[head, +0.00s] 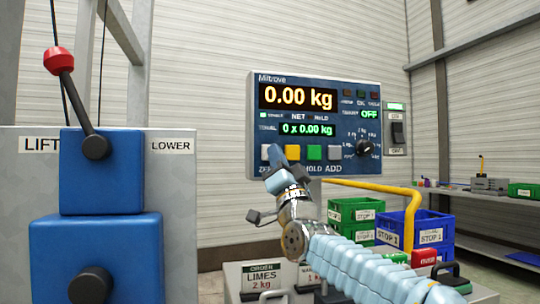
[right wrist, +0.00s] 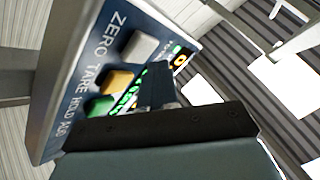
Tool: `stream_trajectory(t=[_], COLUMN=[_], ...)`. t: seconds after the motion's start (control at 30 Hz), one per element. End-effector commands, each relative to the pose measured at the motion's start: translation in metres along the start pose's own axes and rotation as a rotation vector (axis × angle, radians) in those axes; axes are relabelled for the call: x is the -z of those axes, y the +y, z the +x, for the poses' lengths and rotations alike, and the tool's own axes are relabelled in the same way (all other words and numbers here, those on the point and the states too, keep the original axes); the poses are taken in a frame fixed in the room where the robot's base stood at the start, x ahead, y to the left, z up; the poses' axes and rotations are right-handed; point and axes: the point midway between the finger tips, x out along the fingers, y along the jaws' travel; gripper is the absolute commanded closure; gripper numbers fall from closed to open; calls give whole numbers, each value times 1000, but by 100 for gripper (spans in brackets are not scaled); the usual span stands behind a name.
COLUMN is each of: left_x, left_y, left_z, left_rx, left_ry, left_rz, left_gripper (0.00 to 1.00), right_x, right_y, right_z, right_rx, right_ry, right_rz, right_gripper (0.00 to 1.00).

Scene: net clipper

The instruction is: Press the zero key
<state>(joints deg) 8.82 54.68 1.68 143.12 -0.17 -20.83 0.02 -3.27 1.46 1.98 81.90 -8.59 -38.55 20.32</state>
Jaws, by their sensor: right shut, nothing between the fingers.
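The scale's blue panel (head: 350,110) carries a row of keys under its displays. The zero key (head: 265,152) is the pale grey one at the left end, partly covered by my gripper. In the right wrist view the zero key (right wrist: 138,44) stands by the ZERO label. My right gripper (head: 274,158) is shut and empty, its tip in front of the zero key and close to the panel. I cannot tell whether it touches. The shut fingers also show in the right wrist view (right wrist: 157,85). The displays read 0.00 kg and 0 x 0.00 kg. My left gripper is out of view.
A yellow key (head: 292,152), a green key (head: 314,152) and another grey key (head: 334,153) sit to the right. A round knob (head: 365,148) is farther right. A red-tipped lever (head: 78,95) stands at left. Green crates (head: 354,212) and a yellow rail (head: 385,187) lie beyond my arm.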

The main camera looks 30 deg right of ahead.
Motion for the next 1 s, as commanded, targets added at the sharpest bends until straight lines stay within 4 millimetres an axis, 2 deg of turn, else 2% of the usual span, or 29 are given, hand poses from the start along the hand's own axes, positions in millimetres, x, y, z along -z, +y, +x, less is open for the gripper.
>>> stream_trajectory(t=[0.6, 1.0], left_x=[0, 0], left_y=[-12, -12], left_z=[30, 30], left_rx=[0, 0], left_ry=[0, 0], left_rz=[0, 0], left_gripper=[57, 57], right_x=[24, 25], right_y=[-24, -26], right_z=[-34, -35], right_rx=[0, 0], right_ry=[1, 0], right_rz=[0, 0], right_gripper=[100, 100])
